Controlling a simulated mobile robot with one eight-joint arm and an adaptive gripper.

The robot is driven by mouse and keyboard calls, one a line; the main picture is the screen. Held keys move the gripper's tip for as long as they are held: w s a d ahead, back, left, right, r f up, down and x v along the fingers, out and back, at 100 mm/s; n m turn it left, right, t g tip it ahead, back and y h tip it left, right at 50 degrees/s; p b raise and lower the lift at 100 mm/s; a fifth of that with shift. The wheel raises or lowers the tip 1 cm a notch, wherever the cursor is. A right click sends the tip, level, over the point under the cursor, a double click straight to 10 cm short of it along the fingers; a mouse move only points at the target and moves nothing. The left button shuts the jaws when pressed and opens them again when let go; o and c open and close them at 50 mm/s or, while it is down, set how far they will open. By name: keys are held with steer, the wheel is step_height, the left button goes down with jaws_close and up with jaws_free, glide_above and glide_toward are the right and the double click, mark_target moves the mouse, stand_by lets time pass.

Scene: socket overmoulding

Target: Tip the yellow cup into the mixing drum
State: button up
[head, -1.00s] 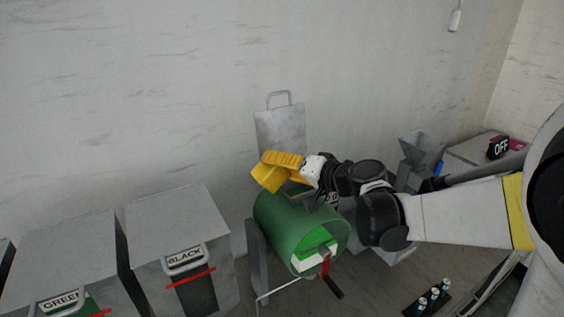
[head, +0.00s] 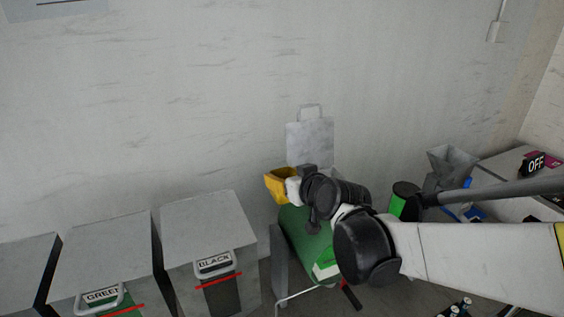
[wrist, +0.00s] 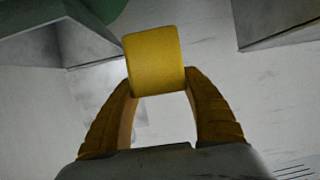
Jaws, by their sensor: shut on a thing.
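The yellow cup (head: 280,184) is at the left end of my arm in the head view, above the back of the green mixing drum (head: 303,236). It also shows in the wrist view (wrist: 155,62), between the tips of my gripper (wrist: 160,84), which is shut on it. The inside of the cup is not clear, so I cannot tell what it holds. My arm hides the right side of the drum, and only part of its front end shows.
Grey bins labelled BLACK (head: 210,228) and GREEN (head: 100,260) stand to the left. A grey paper-like bag (head: 311,146) is behind the drum by the wall. A grey hopper (head: 452,163) and a bench with an OFF sign (head: 532,164) are at the right.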

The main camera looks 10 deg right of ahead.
step_height(320, 180, up, 4)
steer(key=p, duration=0.3)
stand_by(0.3)
steer(key=shift+f, duration=0.1)
